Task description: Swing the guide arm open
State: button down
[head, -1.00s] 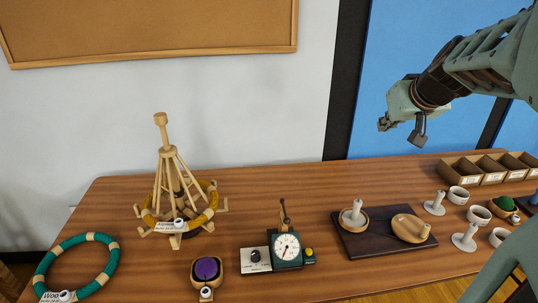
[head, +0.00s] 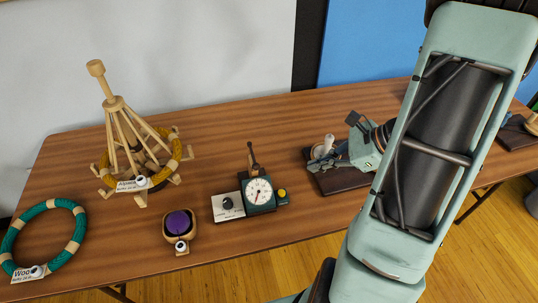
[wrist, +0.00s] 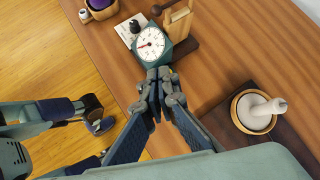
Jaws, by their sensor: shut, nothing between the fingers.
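A counter device with a white dial (head: 258,191) in a dark teal housing stands on the table, and it also shows in the wrist view (wrist: 150,43). A small upright dark lever with a round knob (head: 253,153) rises behind the dial; a wooden arm-like part (wrist: 178,20) shows there in the wrist view. I cannot tell for certain which part is the guide arm. My gripper (head: 322,163) is shut and empty, to the right of the device, above the dark board. In the wrist view its fingertips (wrist: 160,75) point toward the dial's near side.
The dark board (head: 338,183) carries a pale peg on a round base (wrist: 258,110). Left of the dial are a white plate with a black knob (head: 228,206), a purple ball in a wooden cup (head: 180,224), a wooden yarn stand (head: 117,104) and a teal ring (head: 14,240).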

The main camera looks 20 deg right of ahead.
aim_at(253, 155)
jog(key=w+a+f+m, duration=0.1)
jog(key=w+a+f, duration=0.2)
jog(key=a, duration=0.2)
jog(key=w+a+f+m+t+y+p, duration=0.1)
jog(key=w+a+f, duration=0.1)
jog(key=a, duration=0.4)
jog(key=shift+w+f+m, duration=0.4)
jog(key=shift+w, duration=0.4)
